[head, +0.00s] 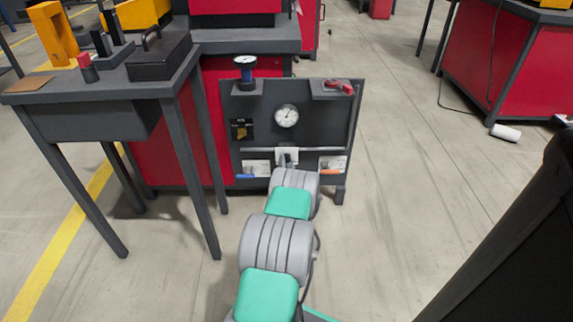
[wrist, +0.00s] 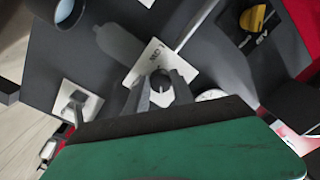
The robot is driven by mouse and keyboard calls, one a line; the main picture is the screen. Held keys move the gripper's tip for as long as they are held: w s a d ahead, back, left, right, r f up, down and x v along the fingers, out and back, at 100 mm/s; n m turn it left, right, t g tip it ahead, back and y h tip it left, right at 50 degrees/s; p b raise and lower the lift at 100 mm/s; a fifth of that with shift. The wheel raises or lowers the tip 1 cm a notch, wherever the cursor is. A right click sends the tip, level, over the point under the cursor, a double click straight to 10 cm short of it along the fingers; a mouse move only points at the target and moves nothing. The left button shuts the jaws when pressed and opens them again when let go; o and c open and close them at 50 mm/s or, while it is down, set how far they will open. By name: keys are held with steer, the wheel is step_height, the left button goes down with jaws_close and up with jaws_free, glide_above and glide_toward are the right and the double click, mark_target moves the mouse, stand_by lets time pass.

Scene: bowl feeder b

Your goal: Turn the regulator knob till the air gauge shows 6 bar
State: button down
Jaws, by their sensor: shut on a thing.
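The regulator knob (wrist: 160,79) is small, dark and round, and sits in front of a white plate (wrist: 150,58) with lettering in the wrist view. My gripper (wrist: 160,94) has its two grey fingers on either side of the knob, closed on it. In the head view my gripper (head: 288,163) is at the panel (head: 262,103), below the air gauge, and the knob is mostly hidden by my arm. The air gauge (head: 287,116) has a round white dial; its needle is too small to read. In the wrist view the gauge (wrist: 212,95) is partly covered.
A yellow switch (head: 240,129) on a black plate is left of the gauge. A dark table (head: 120,90) stands close on the left. Open floor (head: 400,150) lies to the right.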

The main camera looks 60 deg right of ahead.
steer(key=c, duration=1.1)
jaws_free()
steer(key=p+v, duration=0.1)
steer(key=v, duration=0.6)
steer(key=shift+s+a+p, duration=0.15)
steer(key=shift+a+p, duration=0.2)
steer(key=shift+f, duration=0.1)
